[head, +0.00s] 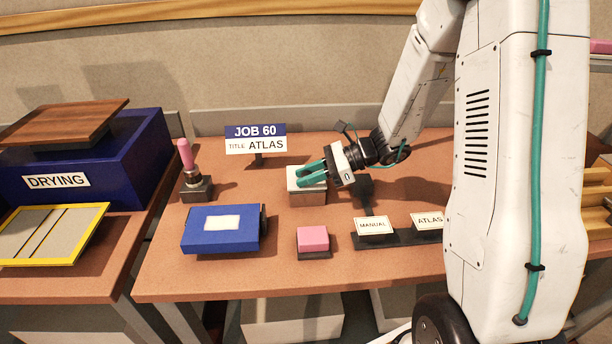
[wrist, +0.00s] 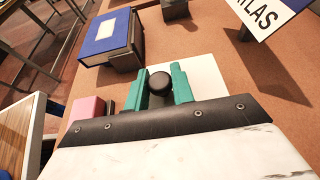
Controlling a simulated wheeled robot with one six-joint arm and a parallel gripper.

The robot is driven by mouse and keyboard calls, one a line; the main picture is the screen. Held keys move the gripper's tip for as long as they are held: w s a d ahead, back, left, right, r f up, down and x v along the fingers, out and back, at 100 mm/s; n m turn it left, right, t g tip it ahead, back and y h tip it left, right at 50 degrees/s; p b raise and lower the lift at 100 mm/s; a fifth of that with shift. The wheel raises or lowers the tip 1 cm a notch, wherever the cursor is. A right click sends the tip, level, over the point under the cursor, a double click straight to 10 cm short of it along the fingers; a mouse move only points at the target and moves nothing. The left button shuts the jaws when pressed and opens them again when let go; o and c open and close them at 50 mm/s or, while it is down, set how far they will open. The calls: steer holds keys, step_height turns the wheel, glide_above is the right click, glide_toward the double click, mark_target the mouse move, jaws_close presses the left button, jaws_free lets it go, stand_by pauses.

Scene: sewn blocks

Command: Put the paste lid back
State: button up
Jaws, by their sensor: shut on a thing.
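My gripper (head: 312,173) is over the paste box (head: 307,199), a brownish block near the middle of the table. The pale, flat paste lid (head: 293,183) is at the top of this box. In the wrist view, my gripper's green fingers (wrist: 166,88) are shut on the black round knob (wrist: 159,83) of the white lid (wrist: 206,77). The lid looks level. I cannot tell whether it rests on the box or hangs just above it, and the fingers hide part of it.
A blue book (head: 221,229), a pink block (head: 313,239) and a pink-handled brush in a holder (head: 197,189) stand left and in front. The JOB 60 sign (head: 256,139) is behind. MANUAL (head: 374,226) and ATLAS (head: 429,220) labels are at right. A drying box (head: 137,157) is far left.

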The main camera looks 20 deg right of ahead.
steer(key=shift+f, duration=0.45)
steer(key=shift+f, duration=0.15)
steer(key=o, duration=1)
steer(key=shift+d+r, duration=0.15)
steer(key=shift+r, duration=0.1)
steer(key=v, duration=1.1)
steer(key=s+a+r+n+g+h, duration=0.5)
steer(key=s+a+r+n, duration=0.35)
steer(key=s+n, duration=0.2)
steer(key=s+r+n+t+h, duration=0.2)
steer(key=s+r+n+h, duration=0.1)
steer(key=s+n+h, duration=0.5)
steer(key=s+d+n, duration=0.1)
steer(key=s+n, duration=0.2)
steer(key=s, duration=0.3)
